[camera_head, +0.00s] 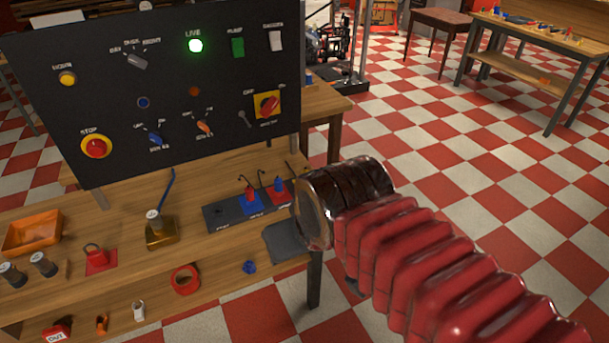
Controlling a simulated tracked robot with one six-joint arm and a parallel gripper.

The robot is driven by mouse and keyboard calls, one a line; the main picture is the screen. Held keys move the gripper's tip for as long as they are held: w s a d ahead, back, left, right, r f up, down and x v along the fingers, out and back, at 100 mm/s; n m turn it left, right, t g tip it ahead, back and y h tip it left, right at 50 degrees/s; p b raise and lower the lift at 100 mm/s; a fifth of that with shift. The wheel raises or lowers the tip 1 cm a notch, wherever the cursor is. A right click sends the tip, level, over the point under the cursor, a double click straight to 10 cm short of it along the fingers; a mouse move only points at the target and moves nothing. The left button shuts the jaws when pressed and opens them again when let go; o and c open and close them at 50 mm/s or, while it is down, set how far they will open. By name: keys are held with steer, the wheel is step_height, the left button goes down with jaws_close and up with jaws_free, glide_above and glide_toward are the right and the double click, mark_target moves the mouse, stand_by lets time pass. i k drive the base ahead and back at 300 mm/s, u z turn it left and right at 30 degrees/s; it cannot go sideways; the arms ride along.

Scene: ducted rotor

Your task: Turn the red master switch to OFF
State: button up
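The red master switch (268,105) is a rotary handle on a yellow plate at the right side of the black panel (215,150). Its handle lies tilted, with the upper end toward the right-hand label; a label that looks like OFF is at its upper left. A green lamp (195,46) marked LIVE is lit at the panel's top. My arm reaches in from the lower right and its dark cylindrical end is below and right of the switch, apart from it. My gripper's fingers cannot be made out there.
A red STOP button (96,147) and several toggles and knobs share the panel. Checkered floor lies open at right.

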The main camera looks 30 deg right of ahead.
mark_target(268, 105)
steer(key=u, duration=0.6)
steer(key=k, duration=0.7)
steer(key=u, duration=0.45)
steer(key=i, duration=1)
steer(key=z, duration=0.05)
